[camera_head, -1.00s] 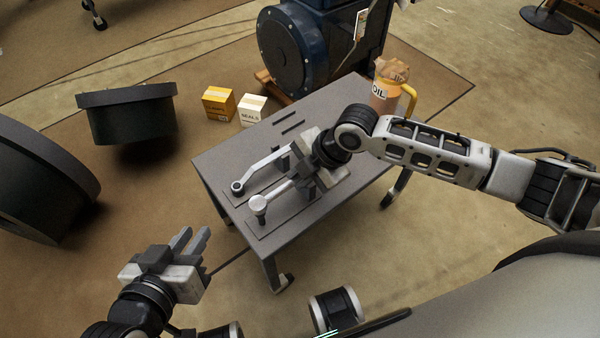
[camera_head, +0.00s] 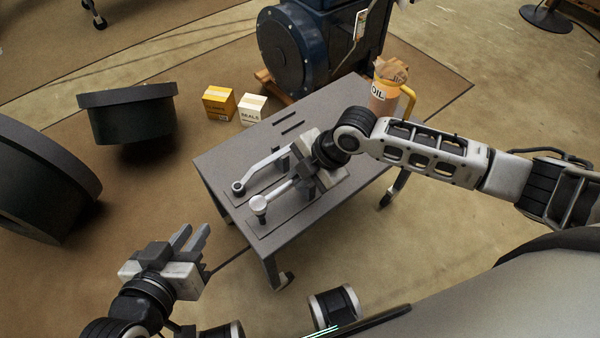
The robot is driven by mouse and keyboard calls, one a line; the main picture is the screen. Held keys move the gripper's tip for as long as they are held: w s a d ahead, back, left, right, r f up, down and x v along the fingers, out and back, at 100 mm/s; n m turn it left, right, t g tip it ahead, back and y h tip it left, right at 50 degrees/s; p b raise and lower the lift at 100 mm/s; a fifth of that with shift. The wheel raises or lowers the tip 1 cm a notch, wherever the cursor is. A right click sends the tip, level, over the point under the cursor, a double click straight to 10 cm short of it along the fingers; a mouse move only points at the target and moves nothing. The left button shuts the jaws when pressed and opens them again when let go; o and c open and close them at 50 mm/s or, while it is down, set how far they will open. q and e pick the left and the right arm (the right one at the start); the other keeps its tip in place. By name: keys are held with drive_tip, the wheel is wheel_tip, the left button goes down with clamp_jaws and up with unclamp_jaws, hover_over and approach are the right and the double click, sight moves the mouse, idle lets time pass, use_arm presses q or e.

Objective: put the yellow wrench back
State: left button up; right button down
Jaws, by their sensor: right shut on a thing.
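No yellow wrench shows in this view. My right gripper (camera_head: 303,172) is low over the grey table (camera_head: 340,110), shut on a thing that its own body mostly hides. A grey ring-ended wrench (camera_head: 262,170) lies on the table, its far end reaching up to the gripper. A pale tool with a round head (camera_head: 259,203) lies beside it, its shaft running under the gripper. I cannot tell which of them, if either, is in the jaws. My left gripper (camera_head: 194,238) is open and empty, off the table's near left side.
Dark slots (camera_head: 287,121) mark the tabletop behind the tools. Yellow (camera_head: 218,103) and white (camera_head: 251,109) boxes sit beyond the left edge. A dark drum (camera_head: 130,120) is at left.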

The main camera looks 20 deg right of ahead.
drive_tip(key=shift+f, duration=0.15)
drive_tip(key=shift+f+b, duration=0.7)
drive_tip(key=shift+f, duration=0.6)
drive_tip(key=c, duration=1.3)
unclamp_jaws()
use_arm(q)
drive_tip(key=shift+f, duration=0.65)
use_arm(e)
drive_tip(key=shift+d+r, duration=0.1)
drive_tip(key=shift+r, duration=0.1)
use_arm(q)
drive_tip(key=a+p, duration=0.1)
drive_tip(key=p, duration=0.1)
drive_tip(key=s+g+y+p, duration=0.1)
drive_tip(key=p, duration=0.2)
drive_tip(key=shift+a+r, duration=0.35)
use_arm(e)
drive_tip(key=v, duration=1.5)
drive_tip(key=shift+s+d+r, duration=0.1)
drive_tip(key=shift+s+r, duration=0.1)
drive_tip(key=shift+r, duration=0.05)
